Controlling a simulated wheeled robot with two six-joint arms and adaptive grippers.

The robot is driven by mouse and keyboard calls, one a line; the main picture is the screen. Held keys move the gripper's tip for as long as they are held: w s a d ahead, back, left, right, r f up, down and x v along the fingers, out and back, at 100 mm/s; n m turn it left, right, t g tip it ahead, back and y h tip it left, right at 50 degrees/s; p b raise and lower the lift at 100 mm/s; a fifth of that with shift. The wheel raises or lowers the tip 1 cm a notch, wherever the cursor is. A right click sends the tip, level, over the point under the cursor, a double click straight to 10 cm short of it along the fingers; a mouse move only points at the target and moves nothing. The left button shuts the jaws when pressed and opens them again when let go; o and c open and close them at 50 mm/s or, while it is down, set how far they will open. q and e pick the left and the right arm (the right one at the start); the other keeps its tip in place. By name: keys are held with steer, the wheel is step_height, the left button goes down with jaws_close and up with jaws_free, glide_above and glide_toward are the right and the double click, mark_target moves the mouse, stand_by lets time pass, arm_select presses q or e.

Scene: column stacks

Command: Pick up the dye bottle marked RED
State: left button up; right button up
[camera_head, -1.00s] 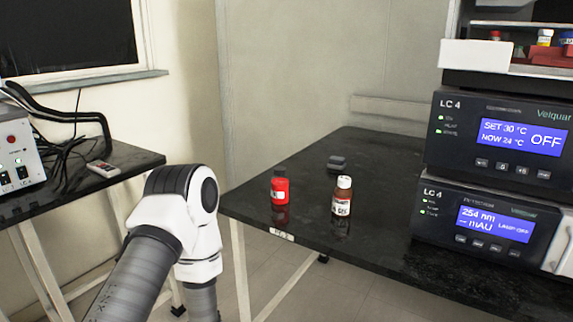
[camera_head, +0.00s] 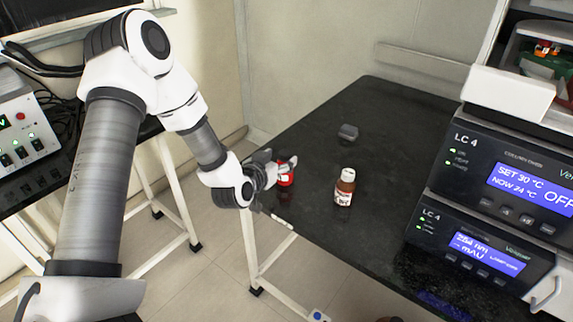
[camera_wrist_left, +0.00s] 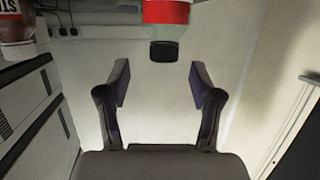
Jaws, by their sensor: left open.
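The bottle with the red label (camera_head: 287,180) stands near the left edge of the black bench, partly hidden behind my left gripper (camera_head: 268,174). In the left wrist view, this bottle (camera_wrist_left: 166,14) appears upside down with its dark cap pointing down. It is ahead of the open fingers (camera_wrist_left: 160,82), roughly centred between them, with clear space on both sides. I cannot read its marking. A brown bottle (camera_head: 345,188) with a white cap and a printed label stands to its right; part of it shows in the wrist view's upper left corner (camera_wrist_left: 16,28). My right gripper is not in view.
Stacked LC 4 instruments (camera_head: 495,185) stand on the right. A second bench at left holds a control box (camera_head: 20,135).

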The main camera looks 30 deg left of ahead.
mark_target(282, 158)
arm_select(q)
steer(key=x, duration=0.3)
steer(key=f+x, duration=0.1)
steer(key=x, duration=0.1)
steer(key=shift+a+f, duration=0.15)
steer(key=shift+a, duration=0.15)
steer(key=shift+s+d+r, duration=0.1)
steer(key=shift+s+r, duration=0.05)
steer(key=shift+r, duration=0.1)
jaws_close()
